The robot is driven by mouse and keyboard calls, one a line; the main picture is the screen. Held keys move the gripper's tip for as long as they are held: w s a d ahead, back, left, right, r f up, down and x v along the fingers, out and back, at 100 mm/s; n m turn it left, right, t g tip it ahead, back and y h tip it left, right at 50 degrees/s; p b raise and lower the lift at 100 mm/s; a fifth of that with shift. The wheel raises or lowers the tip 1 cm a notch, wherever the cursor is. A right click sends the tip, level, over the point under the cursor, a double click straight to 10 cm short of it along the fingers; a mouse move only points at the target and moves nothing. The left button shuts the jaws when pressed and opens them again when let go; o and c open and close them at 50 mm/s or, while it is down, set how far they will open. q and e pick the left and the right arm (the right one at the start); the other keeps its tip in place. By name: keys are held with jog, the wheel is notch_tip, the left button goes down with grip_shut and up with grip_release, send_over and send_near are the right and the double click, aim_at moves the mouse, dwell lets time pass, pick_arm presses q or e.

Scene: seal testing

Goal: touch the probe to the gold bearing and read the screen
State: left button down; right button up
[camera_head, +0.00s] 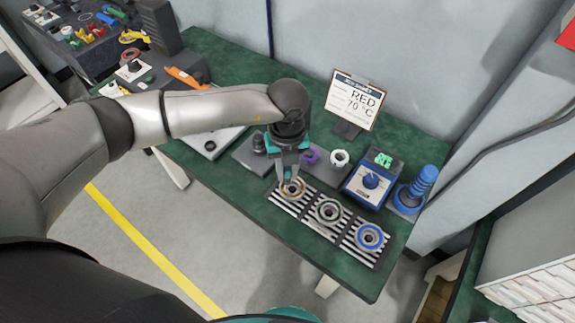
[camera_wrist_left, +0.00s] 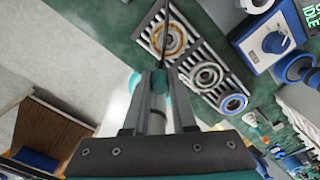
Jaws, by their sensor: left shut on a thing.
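My left gripper (camera_head: 290,165) is shut on the probe, pointing down over the gold bearing (camera_head: 292,188) on the left striped block. In the left wrist view, the thin dark probe (camera_wrist_left: 167,25) extends from between the fingers (camera_wrist_left: 158,100) and crosses the gold bearing (camera_wrist_left: 180,42). I cannot tell whether its tip touches the ring. A grey bearing (camera_head: 328,211) and a blue bearing (camera_head: 370,237) sit to the right. The blue meter (camera_head: 365,194) has a small screen (camera_head: 383,159) with green characters; in the left wrist view the screen (camera_wrist_left: 312,20) appears to read IDLE.
A card (camera_head: 354,99) behind the meter reads RED 70 °C. A blue coil (camera_head: 425,182) stands right of the meter. Purple (camera_head: 310,156) and white (camera_head: 340,158) rings lie behind the bearings. The green table's (camera_head: 345,277) front edge runs close before the blocks.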

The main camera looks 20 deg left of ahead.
aim_at(287, 181)
pick_arm(q)
jog(key=shift+f+n, duration=0.2)
jog(key=shift+n, duration=0.8)
jog(key=shift+f+n, duration=0.25)
jog(key=shift+n, duration=0.05)
jog(key=shift+f+b, duration=1.85)
jog(key=shift+f, duration=0.3)
jog(key=shift+f+b, duration=0.55)
jog(key=shift+f, duration=0.15)
dwell(0.5)
jog(key=c, duration=0.6)
grip_release()
jog(key=shift+c, duration=0.2)
